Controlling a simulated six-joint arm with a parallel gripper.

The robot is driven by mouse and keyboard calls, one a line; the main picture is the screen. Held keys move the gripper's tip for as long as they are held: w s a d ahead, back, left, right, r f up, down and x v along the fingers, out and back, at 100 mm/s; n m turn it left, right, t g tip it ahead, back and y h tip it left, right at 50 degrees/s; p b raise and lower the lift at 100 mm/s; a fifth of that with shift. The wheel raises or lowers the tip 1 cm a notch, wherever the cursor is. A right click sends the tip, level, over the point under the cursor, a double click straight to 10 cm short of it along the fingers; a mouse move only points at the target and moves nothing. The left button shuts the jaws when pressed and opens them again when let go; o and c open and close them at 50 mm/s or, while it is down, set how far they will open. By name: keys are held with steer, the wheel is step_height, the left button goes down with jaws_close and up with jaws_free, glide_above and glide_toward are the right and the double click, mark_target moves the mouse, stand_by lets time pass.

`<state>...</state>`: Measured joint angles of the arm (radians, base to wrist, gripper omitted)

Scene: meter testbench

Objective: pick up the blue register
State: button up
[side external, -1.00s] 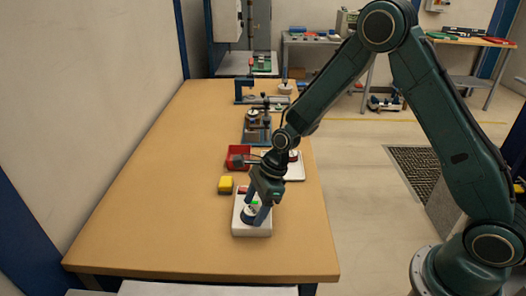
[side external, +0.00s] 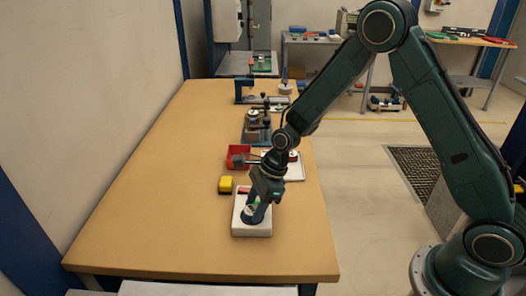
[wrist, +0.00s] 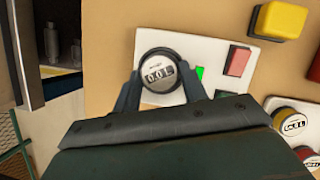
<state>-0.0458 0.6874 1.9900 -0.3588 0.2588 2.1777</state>
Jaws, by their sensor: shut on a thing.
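The blue register (wrist: 160,70) shows in the wrist view as a round counter with a dark rim and a white number face. It sits at the left part of a white board (wrist: 203,46). In the side view the register (side external: 252,217) is on the same white board (side external: 262,230), partly hidden by my gripper (side external: 257,208). In the wrist view my gripper (wrist: 161,82) has one finger on each side of the register and is shut on it. I cannot tell whether the register is clear of the board.
A yellow block (side external: 225,185) and a red tray (side external: 238,157) lie behind the board. A red block (wrist: 236,61) and a small green mark (wrist: 200,72) are on the board. Other round counters (wrist: 292,124) stand at the right. The table's left side is clear.

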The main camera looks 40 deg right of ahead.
steer(key=shift+r, duration=0.1)
steer(key=shift+c, duration=0.8)
step_height(320, 180, up, 20)
steer(key=shift+d, duration=0.1)
stand_by(0.4)
